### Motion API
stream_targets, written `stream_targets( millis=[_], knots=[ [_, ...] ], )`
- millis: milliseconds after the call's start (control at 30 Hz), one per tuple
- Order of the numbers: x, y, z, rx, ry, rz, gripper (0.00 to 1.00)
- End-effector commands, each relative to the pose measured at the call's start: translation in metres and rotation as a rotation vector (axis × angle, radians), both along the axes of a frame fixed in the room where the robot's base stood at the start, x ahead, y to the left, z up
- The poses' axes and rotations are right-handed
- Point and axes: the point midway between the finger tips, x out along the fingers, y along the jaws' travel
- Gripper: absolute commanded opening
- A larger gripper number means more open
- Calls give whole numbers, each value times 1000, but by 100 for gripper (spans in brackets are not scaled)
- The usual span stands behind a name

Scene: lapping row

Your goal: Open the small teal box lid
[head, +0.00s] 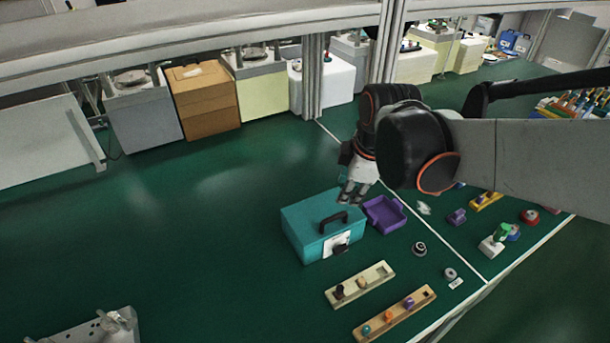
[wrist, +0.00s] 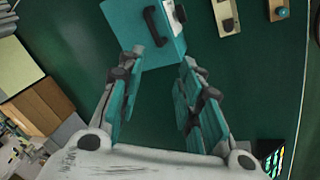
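The teal box (head: 301,222) stands on the green floor mat, with its lid shut. A dark handle (head: 331,222) sits on its top, and a white label with a dark part is on its front side. The wrist view shows the teal box (wrist: 132,21) at the top, with the handle (wrist: 156,27) towards me. My gripper (head: 352,196) is above the floor just behind and right of the box in the head view. In the wrist view my gripper (wrist: 160,64) is open, its teal-padded fingers apart with nothing clearly held. Whether the left fingertip touches the box cannot be told.
A purple tray (head: 385,226) lies right of the box. Two peg strips, one pale (head: 375,273) and one brown (head: 386,318), lie in front. Small parts are scattered to the right. The floor left of the box is clear; machines and cabinets line the back.

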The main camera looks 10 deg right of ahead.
Motion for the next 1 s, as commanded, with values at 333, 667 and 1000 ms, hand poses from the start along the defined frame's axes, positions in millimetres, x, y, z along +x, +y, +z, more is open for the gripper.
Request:
stream_targets(
  millis=[333, 667, 1000],
  knots=[
    [52, -12, -39, -125, 105, 529, 33],
    [60, -13, -63, -140, 119, 622, 33],
    [72, -10, -127, -140, 117, 620, 33]
  ],
)
